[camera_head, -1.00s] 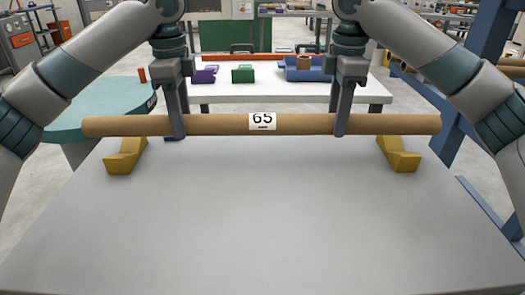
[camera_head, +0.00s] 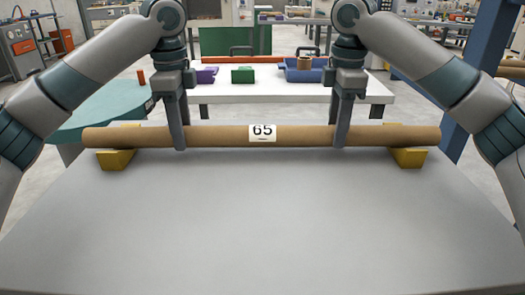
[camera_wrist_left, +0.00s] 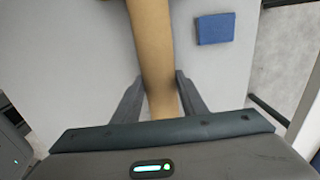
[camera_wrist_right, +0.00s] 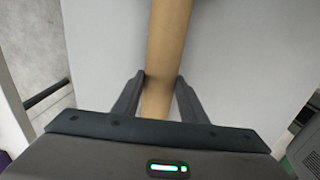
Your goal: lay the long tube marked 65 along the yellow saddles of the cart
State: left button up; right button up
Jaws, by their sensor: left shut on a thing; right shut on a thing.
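The long brown tube marked 65 (camera_head: 220,136) lies level across the far part of the grey cart top (camera_head: 262,220). Its ends are over the left yellow saddle (camera_head: 115,160) and the right yellow saddle (camera_head: 409,158); it appears to be at saddle height, but I cannot tell if it rests on them. My left gripper (camera_head: 179,145) is shut on the tube left of the label, and my right gripper (camera_head: 340,143) is shut on it right of the label. The tube also runs between the fingers in the left wrist view (camera_wrist_left: 152,50) and the right wrist view (camera_wrist_right: 168,40).
A white table (camera_head: 270,94) behind the cart holds a purple block (camera_head: 206,75), a green block (camera_head: 242,75) and a blue tray (camera_head: 303,74). A round teal table (camera_head: 95,112) is at the left. A blue post (camera_head: 478,75) stands at the right. The cart's front is clear.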

pick_arm(q)
jog(key=shift+f, duration=0.35)
pick_arm(e)
jog(key=shift+f, duration=0.35)
pick_arm(q)
jog(key=o, duration=1.2)
jog(key=shift+r, duration=0.15)
pick_arm(e)
jog(key=o, duration=1.2)
jog(key=shift+r, duration=0.15)
pick_arm(q)
jog(key=shift+r, duration=0.15)
notch_tip(320, 180, up, 12)
jog(key=shift+s+f, duration=0.15)
pick_arm(e)
jog(key=shift+r, duration=0.1)
notch_tip(320, 180, up, 12)
jog(key=shift+s+f, duration=0.1)
